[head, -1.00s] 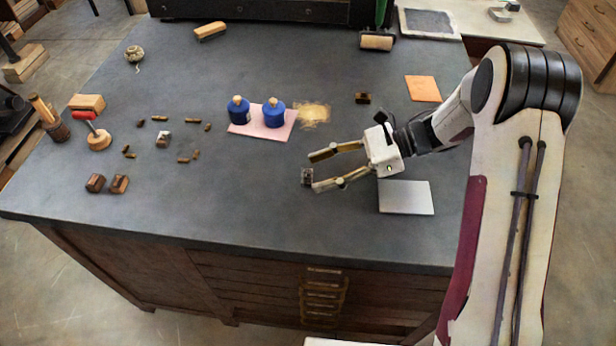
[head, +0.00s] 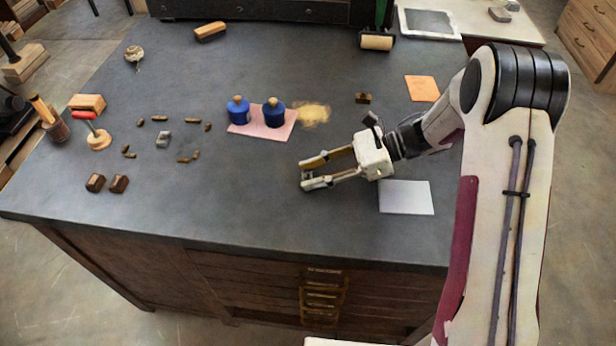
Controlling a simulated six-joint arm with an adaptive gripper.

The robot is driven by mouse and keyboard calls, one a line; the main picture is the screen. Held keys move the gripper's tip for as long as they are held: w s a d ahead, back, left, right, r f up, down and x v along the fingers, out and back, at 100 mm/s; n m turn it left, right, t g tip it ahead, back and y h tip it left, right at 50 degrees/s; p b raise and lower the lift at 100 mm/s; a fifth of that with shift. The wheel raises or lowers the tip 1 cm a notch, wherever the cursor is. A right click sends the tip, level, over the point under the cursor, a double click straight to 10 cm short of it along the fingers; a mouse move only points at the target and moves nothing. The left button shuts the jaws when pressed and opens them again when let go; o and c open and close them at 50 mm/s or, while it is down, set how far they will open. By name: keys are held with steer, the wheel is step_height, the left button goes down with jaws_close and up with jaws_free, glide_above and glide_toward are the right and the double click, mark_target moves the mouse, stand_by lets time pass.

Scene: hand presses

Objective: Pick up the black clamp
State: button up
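The black clamp (head: 305,174) is a small dark piece on the grey workbench (head: 250,205), near its front middle. Only a little of it shows between the fingertips, and the rest is hidden by them. My gripper (head: 303,175) reaches in low from the right, with one finger on the far side of the clamp and one on the near side. The fingers stand apart. I cannot tell whether both touch the clamp. It appears to be still at bench level.
A light grey plate (head: 406,197) lies just right of my gripper. Two blue jars (head: 238,111) (head: 274,112) stand on a pink pad (head: 262,129) behind it.

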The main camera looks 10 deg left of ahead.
stand_by(0.3)
step_height(320, 180, up, 10)
jaws_close()
stand_by(0.4)
